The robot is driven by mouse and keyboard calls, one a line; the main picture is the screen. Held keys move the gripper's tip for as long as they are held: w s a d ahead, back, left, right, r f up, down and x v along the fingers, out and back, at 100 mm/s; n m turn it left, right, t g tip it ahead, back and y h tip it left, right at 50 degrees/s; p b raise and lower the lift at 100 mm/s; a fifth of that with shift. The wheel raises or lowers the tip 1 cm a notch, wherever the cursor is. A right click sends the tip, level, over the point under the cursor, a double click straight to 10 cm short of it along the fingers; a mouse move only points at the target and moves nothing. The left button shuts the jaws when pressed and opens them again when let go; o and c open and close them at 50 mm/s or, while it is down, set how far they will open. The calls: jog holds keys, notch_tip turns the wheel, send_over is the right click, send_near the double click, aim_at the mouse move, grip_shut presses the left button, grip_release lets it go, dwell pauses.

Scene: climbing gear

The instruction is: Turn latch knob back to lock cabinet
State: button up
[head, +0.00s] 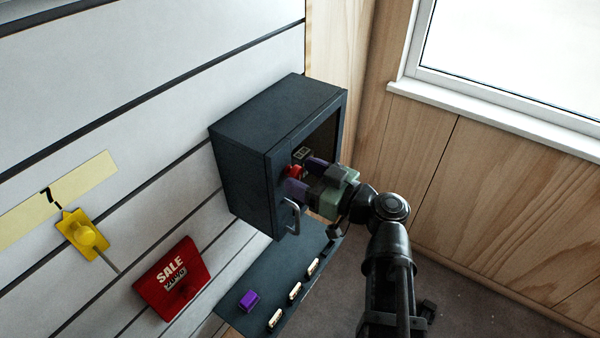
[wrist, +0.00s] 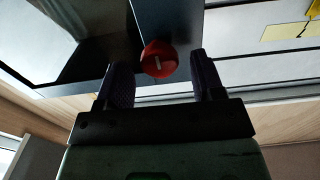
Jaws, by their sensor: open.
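The dark cabinet (head: 240,160) is fixed to the slatted wall, with a metal bar handle (head: 291,216) on its front. The red latch knob (head: 292,171) sits on the cabinet front, partly hidden by my gripper in the head view. In the wrist view the round red knob (wrist: 159,60) shows a short pale mark, near upright there. My gripper (head: 303,176) is in front of the knob. Its purple fingers (wrist: 157,82) are open, one to each side of the knob, with gaps visible. I cannot tell whether the fingertips reach past the knob's face.
Below the cabinet, a dark shelf (head: 262,291) bears a purple block (head: 249,300) and several small pale items (head: 295,291). A red SALE sign (head: 172,279) and a yellow tag holder (head: 84,236) are on the wall at left. A window (head: 510,50) is at right.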

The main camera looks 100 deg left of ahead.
jog(key=shift+s+a, duration=0.2)
jog(key=shift+s, duration=0.45)
jog(key=c, duration=0.9)
jog(key=shift+m, duration=0.5)
jog(key=m, duration=0.3)
jog(key=shift+w+m, duration=0.1)
jog(key=shift+m, duration=0.3)
jog(key=m, duration=0.4)
jog(key=shift+a+f, duration=0.1)
jog(key=m, duration=0.9)
jog(key=shift+f, duration=0.1)
jog(key=shift+m, duration=0.3)
